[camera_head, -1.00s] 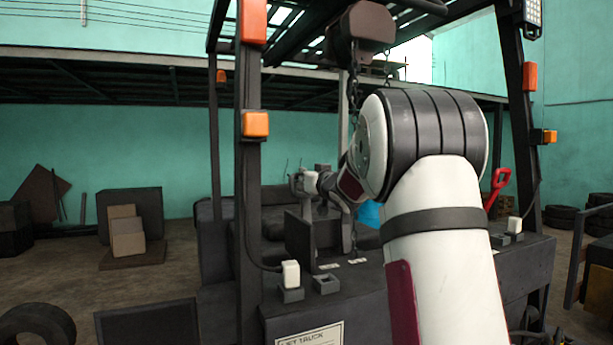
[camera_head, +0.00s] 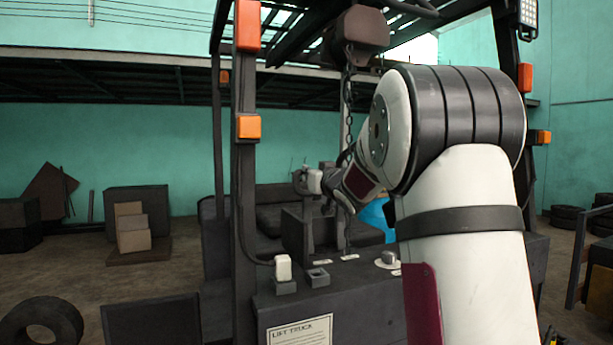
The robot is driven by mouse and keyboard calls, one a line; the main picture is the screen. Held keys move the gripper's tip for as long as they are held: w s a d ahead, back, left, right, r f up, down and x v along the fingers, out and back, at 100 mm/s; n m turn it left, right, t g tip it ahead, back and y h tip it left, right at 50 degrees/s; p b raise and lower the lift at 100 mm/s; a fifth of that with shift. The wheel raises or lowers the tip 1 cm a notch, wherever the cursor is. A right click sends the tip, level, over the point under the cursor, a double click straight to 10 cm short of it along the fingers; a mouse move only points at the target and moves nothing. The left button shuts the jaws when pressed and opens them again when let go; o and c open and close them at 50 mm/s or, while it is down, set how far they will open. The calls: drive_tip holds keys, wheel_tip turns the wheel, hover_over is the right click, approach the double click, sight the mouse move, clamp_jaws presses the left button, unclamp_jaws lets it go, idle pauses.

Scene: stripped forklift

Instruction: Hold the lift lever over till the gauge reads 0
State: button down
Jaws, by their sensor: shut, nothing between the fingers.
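My gripper (camera_head: 327,190) is at the end of my arm, left of its big white and black joint, above the forklift's dark console (camera_head: 345,290). It is small and partly hidden by my wrist; it is shut with nothing seen between its fingers. A pale knob (camera_head: 314,181), which looks like the head of the lift lever, is right at the fingertips. A dark upright post stands below it. I cannot tell whether the fingers touch the knob. No gauge face or reading can be made out; my arm hides the console's right part.
A chain (camera_head: 347,110) hangs from a block (camera_head: 361,28) close behind my wrist. The cab's front post (camera_head: 244,160) stands left of the gripper. A white plug (camera_head: 283,267), an empty socket (camera_head: 318,277) and a round grey knob (camera_head: 388,259) sit on the console. A blue object (camera_head: 375,217) is behind my arm.

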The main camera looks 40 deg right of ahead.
drive_tip(key=r+v, duration=0.1)
drive_tip(key=v, duration=0.6)
drive_tip(key=shift+s+r, duration=0.2)
drive_tip(key=shift+r, duration=0.1)
